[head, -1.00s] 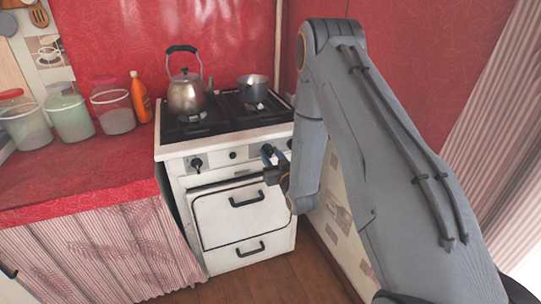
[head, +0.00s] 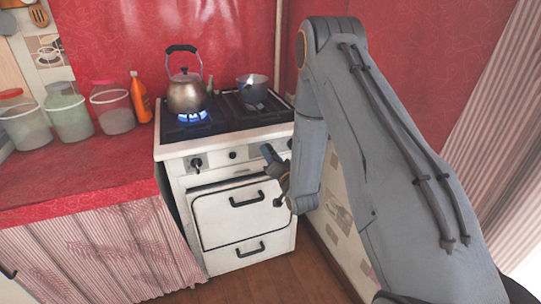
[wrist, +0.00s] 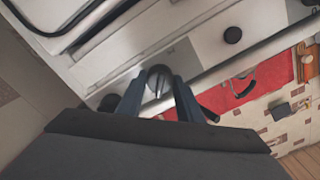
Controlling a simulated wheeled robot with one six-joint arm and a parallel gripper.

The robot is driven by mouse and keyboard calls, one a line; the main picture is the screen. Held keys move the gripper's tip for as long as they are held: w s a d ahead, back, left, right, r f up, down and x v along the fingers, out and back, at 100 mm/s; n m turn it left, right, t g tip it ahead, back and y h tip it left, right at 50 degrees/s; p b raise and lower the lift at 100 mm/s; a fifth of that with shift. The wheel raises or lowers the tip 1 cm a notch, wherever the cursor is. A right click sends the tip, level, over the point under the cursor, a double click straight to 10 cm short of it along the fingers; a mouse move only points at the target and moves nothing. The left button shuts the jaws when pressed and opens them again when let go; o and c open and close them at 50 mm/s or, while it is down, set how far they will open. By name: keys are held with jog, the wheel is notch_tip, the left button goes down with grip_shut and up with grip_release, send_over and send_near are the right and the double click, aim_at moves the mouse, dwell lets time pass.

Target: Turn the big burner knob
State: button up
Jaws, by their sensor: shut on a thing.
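A white stove (head: 245,215) stands against the red wall, with its knobs along the front panel. My gripper (head: 270,155) is at the right part of this panel in the head view. In the wrist view my gripper (wrist: 158,92) has its two bluish fingers on either side of a dark round knob (wrist: 158,76) with a raised ridge, and is shut on it. Another black knob (head: 196,163) is at the panel's left. A blue flame (head: 193,116) burns under the kettle (head: 187,93).
An oven door handle (head: 247,199) sticks out below the panel. Jars and an orange bottle (head: 140,97) stand on the red counter (head: 90,170) at left.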

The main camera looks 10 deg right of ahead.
jog(key=shift+m, duration=0.5)
jog(key=o, duration=1.1)
jog(key=shift+c, duration=0.2)
